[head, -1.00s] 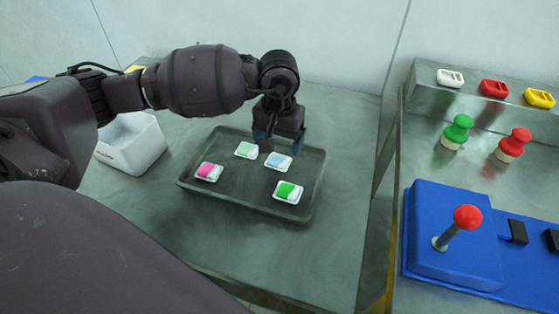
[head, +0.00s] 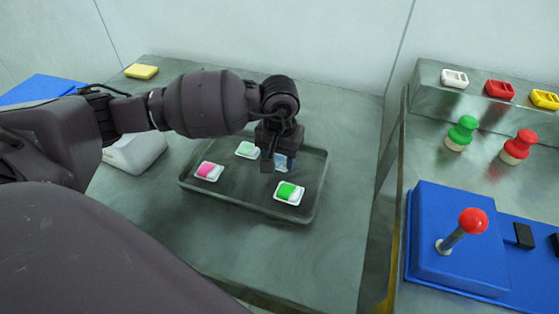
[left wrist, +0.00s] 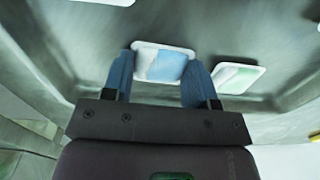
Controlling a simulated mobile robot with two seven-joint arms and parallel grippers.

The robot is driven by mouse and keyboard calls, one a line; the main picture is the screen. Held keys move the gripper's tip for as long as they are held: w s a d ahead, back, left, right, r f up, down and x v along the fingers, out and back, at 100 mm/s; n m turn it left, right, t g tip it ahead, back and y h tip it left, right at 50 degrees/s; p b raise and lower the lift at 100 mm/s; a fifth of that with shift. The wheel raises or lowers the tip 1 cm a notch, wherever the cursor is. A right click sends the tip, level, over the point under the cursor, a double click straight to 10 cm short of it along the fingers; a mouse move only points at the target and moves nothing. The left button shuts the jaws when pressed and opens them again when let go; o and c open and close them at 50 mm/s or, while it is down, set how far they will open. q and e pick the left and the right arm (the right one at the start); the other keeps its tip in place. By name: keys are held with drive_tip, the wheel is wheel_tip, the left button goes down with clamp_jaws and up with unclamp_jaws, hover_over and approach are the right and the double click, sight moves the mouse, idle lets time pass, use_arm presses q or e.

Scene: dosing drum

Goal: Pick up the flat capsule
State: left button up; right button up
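Several flat white-rimmed capsules lie in a dark tray (head: 235,198): pink (head: 209,171), pale green (head: 247,150), light blue (head: 281,163) and bright green (head: 289,193). I cannot tell from looks alone which one the task names. My left gripper (head: 273,164) is low over the light blue capsule and partly hides it. In the left wrist view my left gripper (left wrist: 161,60) is open, its blue fingers on either side of the light blue capsule (left wrist: 161,64). The pale green capsule (left wrist: 240,76) lies just right of the fingers. My right gripper is not in view.
A white bin (head: 135,153) stands left of the tray, partly behind my arm. A yellow block (head: 141,71) lies at the back left. On a separate right bench are green (head: 461,133) and red (head: 518,147) knobs and a blue lever box (head: 455,265).

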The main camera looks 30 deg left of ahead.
use_arm(q)
drive_tip(key=c, duration=0.3)
